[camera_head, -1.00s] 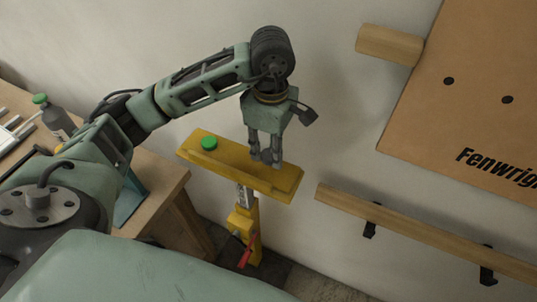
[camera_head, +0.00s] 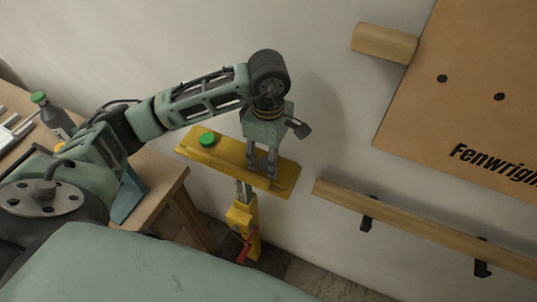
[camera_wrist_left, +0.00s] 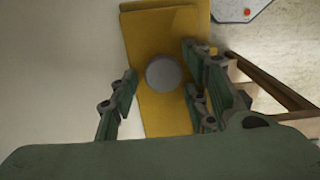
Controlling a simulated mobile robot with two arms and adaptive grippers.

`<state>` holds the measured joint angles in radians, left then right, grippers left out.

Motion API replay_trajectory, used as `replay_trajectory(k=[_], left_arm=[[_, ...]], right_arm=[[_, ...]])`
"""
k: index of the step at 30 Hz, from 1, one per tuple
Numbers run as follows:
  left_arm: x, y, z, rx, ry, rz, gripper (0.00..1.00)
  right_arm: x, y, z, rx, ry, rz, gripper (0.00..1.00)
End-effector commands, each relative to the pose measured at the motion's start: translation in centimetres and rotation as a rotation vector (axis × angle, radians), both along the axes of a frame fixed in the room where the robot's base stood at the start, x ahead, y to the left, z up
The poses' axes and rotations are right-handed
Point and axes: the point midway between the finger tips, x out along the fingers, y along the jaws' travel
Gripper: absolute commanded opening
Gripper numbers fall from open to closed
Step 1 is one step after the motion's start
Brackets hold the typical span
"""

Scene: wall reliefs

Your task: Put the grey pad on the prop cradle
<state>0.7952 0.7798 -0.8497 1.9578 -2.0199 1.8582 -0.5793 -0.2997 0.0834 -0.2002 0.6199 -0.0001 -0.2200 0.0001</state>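The grey pad (camera_wrist_left: 163,72) is a small round disc in the left wrist view. It appears to lie on the yellow prop cradle (camera_wrist_left: 165,118), between my left gripper's fingers, with a gap visible on the left side. My left gripper (camera_head: 261,170) is open, pointing down at the right part of the cradle, which also shows in the head view (camera_head: 228,152). The gripper hides the pad in the head view. A green round pad (camera_head: 207,139) sits on the cradle's left part. My right gripper is out of view.
The yellow prop stand (camera_head: 243,218) with a red handle stands on the floor near the wall. A wooden bench (camera_head: 160,180) with a bottle (camera_head: 55,117) is at left. A wooden rail (camera_head: 420,225), a peg (camera_head: 384,43) and a brown board (camera_head: 470,90) are on the wall at right.

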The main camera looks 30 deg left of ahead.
Motion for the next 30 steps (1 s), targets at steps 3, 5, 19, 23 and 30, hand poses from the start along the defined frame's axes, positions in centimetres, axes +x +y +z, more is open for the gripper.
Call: replay_trajectory(k=[3,5,19,23,30], left_arm=[[0.0,0.0,0.0,0.000,0.000,0.000,0.45],[0.0,0.0,0.0,0.000,0.000,0.000,0.45],[0.2,0.0,5.1,-0.001,-0.009,0.000,0.45],[0.2,0.1,7.7,0.001,-0.008,0.001,0.45],[0.2,0.1,10.9,0.001,-0.004,0.001,0.45]], right_arm=[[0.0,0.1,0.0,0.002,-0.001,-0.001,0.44],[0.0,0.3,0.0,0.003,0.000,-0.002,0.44],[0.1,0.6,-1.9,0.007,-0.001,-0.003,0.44],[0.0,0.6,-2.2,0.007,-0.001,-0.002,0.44],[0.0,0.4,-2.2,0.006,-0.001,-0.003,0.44]])
